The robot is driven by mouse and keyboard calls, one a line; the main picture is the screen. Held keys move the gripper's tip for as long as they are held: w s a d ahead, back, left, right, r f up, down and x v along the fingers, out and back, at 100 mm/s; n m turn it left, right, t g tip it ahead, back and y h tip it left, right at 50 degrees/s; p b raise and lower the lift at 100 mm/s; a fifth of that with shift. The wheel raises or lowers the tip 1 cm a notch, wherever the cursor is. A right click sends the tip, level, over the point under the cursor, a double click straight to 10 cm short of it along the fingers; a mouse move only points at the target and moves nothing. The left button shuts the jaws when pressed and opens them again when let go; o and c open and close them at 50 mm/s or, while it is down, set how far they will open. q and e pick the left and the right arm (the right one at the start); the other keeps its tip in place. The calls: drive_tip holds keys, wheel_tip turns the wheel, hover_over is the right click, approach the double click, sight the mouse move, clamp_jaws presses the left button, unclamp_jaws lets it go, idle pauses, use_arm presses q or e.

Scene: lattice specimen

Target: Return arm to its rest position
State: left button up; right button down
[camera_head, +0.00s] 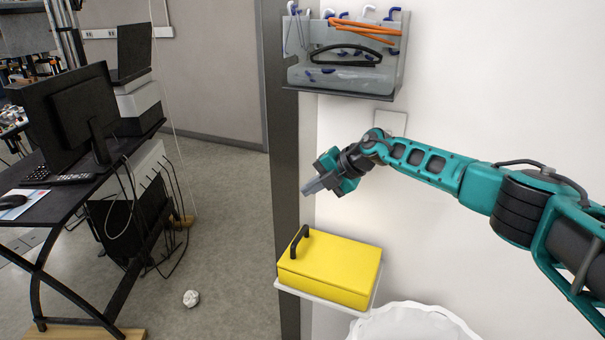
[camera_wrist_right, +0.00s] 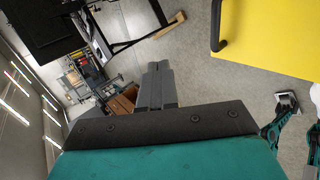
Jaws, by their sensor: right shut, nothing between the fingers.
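My right arm (camera_head: 430,165) comes in from the right in the head view, teal and black. It reaches left across the white wall. Its gripper (camera_head: 312,186) is shut and empty, in front of the dark post, above the yellow box and apart from it. In the right wrist view the grey fingers of my right gripper (camera_wrist_right: 157,85) are together with nothing between them. My left gripper is not in the head view.
A yellow box (camera_head: 335,268) with a black handle sits on a small white shelf (camera_head: 318,298). A grey wall rack (camera_head: 345,70) holds orange cable. A white bin liner (camera_head: 412,325) is below right. A black desk (camera_head: 65,205) stands left; open floor (camera_head: 228,215) lies between.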

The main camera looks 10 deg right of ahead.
drive_tip(key=s+a+f+m+t+y, duration=0.25)
drive_tip(key=s+a+f+m, duration=0.2)
drive_tip(key=s+a, duration=0.4)
drive_tip(key=s+a+f+m+t+y, duration=0.2)
drive_tip(key=s+a+f+m+y, duration=0.25)
drive_tip(key=s+a, duration=0.4)
drive_tip(key=s+d+f+m+h, duration=0.6)
drive_tip(key=s+d+m, duration=0.2)
drive_tip(key=s, duration=0.1)
drive_tip(key=s+d+f+m+h, duration=0.6)
drive_tip(key=s+d+f+m, duration=0.1)
drive_tip(key=s, duration=0.3)
drive_tip(key=shift+s+d+m+t, duration=0.3)
drive_tip(key=shift+d+m, duration=0.2)
drive_tip(key=shift+m, duration=0.4)
